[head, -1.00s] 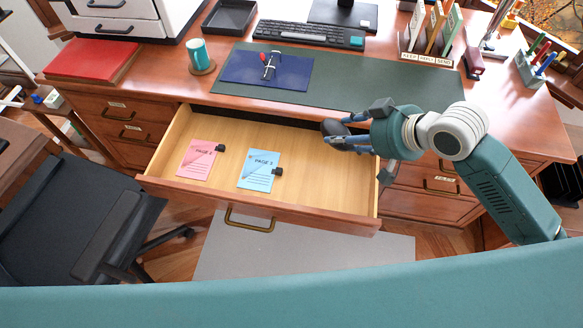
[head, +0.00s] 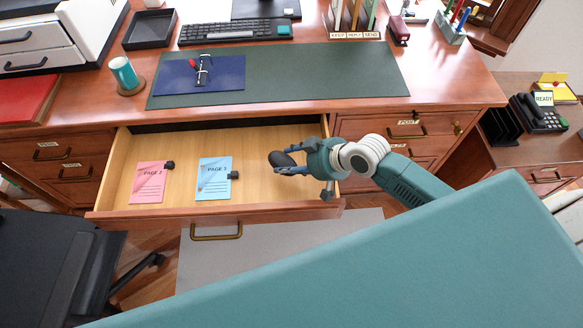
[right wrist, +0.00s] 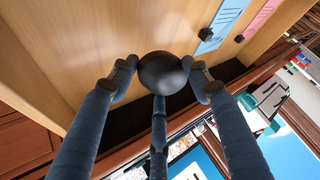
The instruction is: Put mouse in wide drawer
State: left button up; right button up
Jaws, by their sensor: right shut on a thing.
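The dark mouse (head: 282,159) is in the fingers of my right gripper (head: 287,165), above the right part of the open wide drawer (head: 128,217). In the right wrist view the mouse (right wrist: 163,72) sits between the fingertips of the right gripper (right wrist: 160,80), with the pale drawer floor behind it. The gripper is shut on it. From these views I cannot tell how high the mouse is above the drawer floor. My left gripper is not in view.
A pink page (head: 150,182) and a blue page (head: 214,178) with small black clips lie in the drawer's left and middle. Bare floor lies right of them. A keyboard (head: 235,31), a teal mug (head: 124,72) and a blue folder (head: 190,75) are on the desk.

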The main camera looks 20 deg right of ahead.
jog(key=shift+f, duration=1.4)
pick_arm(q)
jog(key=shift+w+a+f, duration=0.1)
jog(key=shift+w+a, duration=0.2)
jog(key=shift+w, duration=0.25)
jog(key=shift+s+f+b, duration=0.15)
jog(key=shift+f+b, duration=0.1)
jog(key=shift+b, duration=0.1)
pick_arm(e)
jog(key=shift+s+f, duration=0.15)
jog(key=shift+f, duration=0.45)
jog(key=o, duration=0.8)
jog(key=shift+o, duration=0.5)
jog(key=shift+f, duration=0.15)
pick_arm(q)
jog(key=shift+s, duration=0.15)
